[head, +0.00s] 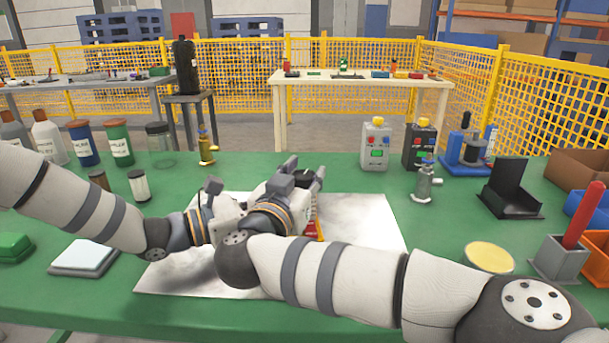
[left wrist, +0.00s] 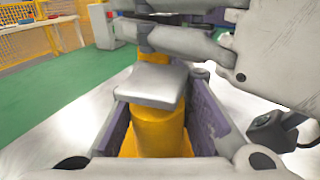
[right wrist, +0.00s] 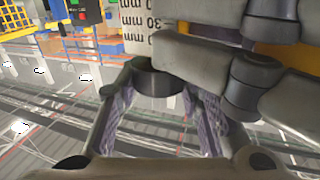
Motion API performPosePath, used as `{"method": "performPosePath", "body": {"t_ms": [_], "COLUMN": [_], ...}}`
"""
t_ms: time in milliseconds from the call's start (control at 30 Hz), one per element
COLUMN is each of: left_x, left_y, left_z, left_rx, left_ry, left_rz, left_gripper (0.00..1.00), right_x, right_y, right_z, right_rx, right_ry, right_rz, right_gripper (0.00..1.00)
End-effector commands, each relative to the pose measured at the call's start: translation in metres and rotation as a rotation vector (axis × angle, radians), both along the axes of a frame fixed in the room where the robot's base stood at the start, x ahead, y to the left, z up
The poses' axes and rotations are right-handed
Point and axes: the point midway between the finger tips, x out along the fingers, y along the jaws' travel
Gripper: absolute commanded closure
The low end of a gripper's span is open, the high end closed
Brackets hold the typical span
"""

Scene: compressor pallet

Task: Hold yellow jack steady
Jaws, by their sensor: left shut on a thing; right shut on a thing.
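The yellow jack (left wrist: 160,130) shows in the left wrist view as a yellow upright body under a grey block (left wrist: 152,85). My left gripper (left wrist: 158,108) is shut around the yellow body, a purple pad on each side. In the right wrist view my right gripper (right wrist: 160,92) is shut on a dark round part (right wrist: 158,78), below a white scale strip (right wrist: 140,22) marked in mm. In the head view my right gripper (head: 296,183) and arm hide most of the jack; only a red and yellow sliver (head: 318,229) shows beside it.
Both hands are close together over a white sheet (head: 365,222) on the green table. A silver valve-like fitting (head: 425,183), two button boxes (head: 376,148) and a brass fitting (head: 207,148) stand behind. Bottles (head: 117,142) line the left. A black stand (head: 512,190) is right.

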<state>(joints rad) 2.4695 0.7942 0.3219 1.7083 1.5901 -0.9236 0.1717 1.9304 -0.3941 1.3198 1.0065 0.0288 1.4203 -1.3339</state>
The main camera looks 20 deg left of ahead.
Motion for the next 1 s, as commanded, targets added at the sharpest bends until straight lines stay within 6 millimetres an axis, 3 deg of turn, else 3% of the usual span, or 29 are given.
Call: {"method": "performPosePath", "body": {"t_ms": [33, 600, 633, 700, 1000], "left_x": [-0.0024, -0.003, -0.003, -0.003, -0.0022], "left_y": [-0.0046, -0.0047, -0.0047, -0.0044, -0.0025], "left_z": [-0.0041, -0.0055, -0.0055, -0.0057, -0.0059], "left_rx": [0.011, 0.011, 0.011, 0.01, 0.009], "left_ry": [0.008, 0.009, 0.009, 0.01, 0.011], "left_rz": [-0.013, -0.013, -0.013, -0.013, -0.008], "left_gripper": [1.0, 1.0, 1.0, 1.0, 1.0], "right_x": [-0.0047, -0.0021, -0.0021, -0.0019, -0.0017], "right_y": [0.0077, 0.0012, 0.0011, 0.0007, -0.0014], "right_z": [0.0011, -0.0022, -0.0024, -0.0026, -0.0031], "right_rx": [0.003, -0.009, -0.009, -0.009, -0.008], "right_ry": [0.0, 0.008, 0.008, 0.008, 0.009], "right_rz": [0.011, -0.029, -0.029, -0.031, -0.036], "right_gripper": [0.94, 0.94, 0.59, 0.44, 0.44]}}
